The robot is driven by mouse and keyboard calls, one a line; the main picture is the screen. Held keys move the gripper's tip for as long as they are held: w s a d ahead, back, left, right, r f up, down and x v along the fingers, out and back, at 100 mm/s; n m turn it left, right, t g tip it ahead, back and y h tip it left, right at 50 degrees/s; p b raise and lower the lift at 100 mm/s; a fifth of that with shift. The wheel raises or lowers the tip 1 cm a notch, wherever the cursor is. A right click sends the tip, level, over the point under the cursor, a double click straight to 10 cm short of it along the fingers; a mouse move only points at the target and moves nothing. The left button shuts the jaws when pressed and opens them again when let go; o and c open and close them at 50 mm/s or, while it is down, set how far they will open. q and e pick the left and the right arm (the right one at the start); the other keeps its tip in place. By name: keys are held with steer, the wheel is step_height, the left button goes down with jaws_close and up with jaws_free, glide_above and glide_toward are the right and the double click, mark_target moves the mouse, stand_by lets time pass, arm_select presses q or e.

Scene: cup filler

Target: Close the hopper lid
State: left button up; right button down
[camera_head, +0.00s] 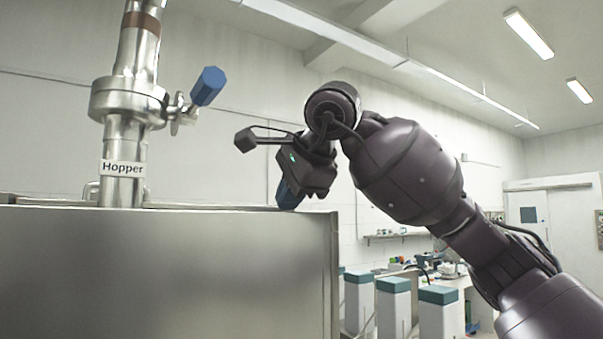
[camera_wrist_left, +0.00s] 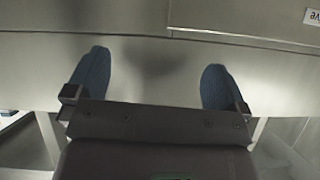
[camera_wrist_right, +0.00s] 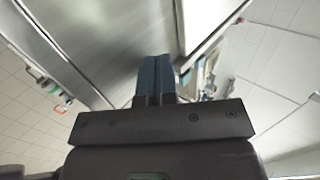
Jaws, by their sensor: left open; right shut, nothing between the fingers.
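The hopper (camera_head: 150,270) is a large metal box at the left of the head view. A steel pipe with a "Hopper" label (camera_head: 122,168) rises behind its top edge. A thin metal strip (camera_head: 60,200) runs along the top; I cannot tell whether this is the lid or how far it is open. My right gripper (camera_head: 288,198) is shut and empty, its blue fingertips pointing down by the top right corner of the box. Its closed fingers also show in the right wrist view (camera_wrist_right: 154,66). My left gripper (camera_wrist_left: 156,64) is open and empty in front of a smooth metal surface.
A blue-handled valve (camera_head: 207,86) sticks out from the pipe above the box. Several white units with teal tops (camera_head: 394,285) stand right of the box, before a cluttered bench. A partly cut-off label (camera_wrist_left: 312,16) shows on the metal in the left wrist view.

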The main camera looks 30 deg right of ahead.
mark_target(273, 209)
steer(key=shift+w+r+p, duration=0.1)
steer(key=shift+w+p, duration=0.35)
steer(key=shift+w, duration=1.1)
steer(key=shift+w, duration=0.1)
